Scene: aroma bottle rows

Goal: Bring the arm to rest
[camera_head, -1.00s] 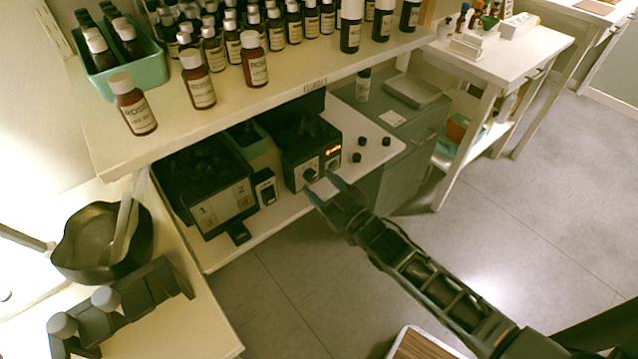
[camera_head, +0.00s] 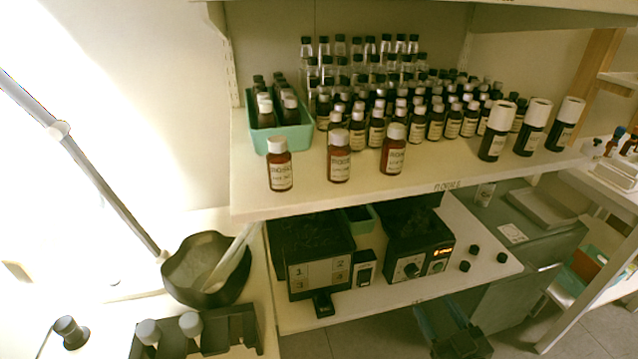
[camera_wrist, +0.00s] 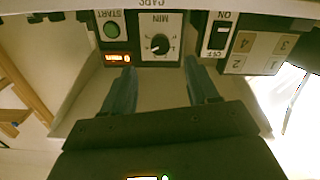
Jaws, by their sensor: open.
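My gripper (camera_head: 438,308) is at the bottom right of the head view, in front of and below the lower shelf. Its two dark fingers are apart with nothing between them. In the wrist view the open fingers (camera_wrist: 158,68) point toward the black device (camera_wrist: 154,45), which has a dial, a green button and a lit orange display. A gap seems to lie between the fingertips and the device, but its size is hard to judge. The same device (camera_head: 415,250) stands on the lower shelf in the head view. Most of my arm is out of the head view.
The upper shelf (camera_head: 330,195) holds several brown bottles and a green tray (camera_head: 270,135). The lower shelf (camera_head: 390,290) holds a numbered box (camera_head: 318,270) and a small switch (camera_head: 365,268). A dark bowl (camera_head: 205,290) stands at the left. Floor shows at the bottom right.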

